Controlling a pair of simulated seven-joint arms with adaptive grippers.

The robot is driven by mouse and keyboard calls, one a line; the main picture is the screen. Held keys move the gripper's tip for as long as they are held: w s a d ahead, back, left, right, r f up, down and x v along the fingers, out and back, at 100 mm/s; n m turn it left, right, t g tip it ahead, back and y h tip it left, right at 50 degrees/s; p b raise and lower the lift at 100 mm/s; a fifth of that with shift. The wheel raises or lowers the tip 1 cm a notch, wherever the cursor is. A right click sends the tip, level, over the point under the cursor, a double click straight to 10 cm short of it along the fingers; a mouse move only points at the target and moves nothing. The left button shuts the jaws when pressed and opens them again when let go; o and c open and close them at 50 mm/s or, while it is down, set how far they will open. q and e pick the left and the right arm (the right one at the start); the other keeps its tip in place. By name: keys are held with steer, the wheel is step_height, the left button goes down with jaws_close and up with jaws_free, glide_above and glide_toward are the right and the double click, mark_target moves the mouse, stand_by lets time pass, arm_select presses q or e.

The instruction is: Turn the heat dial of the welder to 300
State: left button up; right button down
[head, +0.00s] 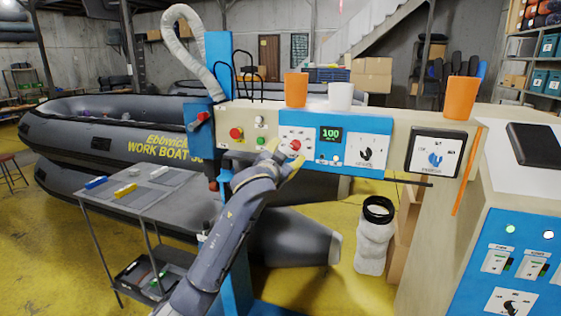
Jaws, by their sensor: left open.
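The welder's control panel (308,163) is a long beige and blue box across the middle. Its green display (330,134) reads 100. Right of the display is a black dial (366,153) on a white plate; its markings are too small to read. Further right a blue dial (435,160) sits on a white plate in a black frame. I cannot read which dial is labelled heat.
Orange cups (296,89) and a white cup (340,95) stand on the panel's top. A red emergency knob (236,133) is at left. A side table (137,187) stands at left, with grey boats behind.

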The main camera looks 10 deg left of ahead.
arm_select(q)
steer(key=shift+s+a, duration=0.2)
steer(key=shift+s, duration=0.75)
steer(key=shift+s+a, duration=0.15)
steer(key=shift+s, duration=0.85)
steer(key=shift+s+a, duration=0.2)
steer(key=shift+s, duration=0.75)
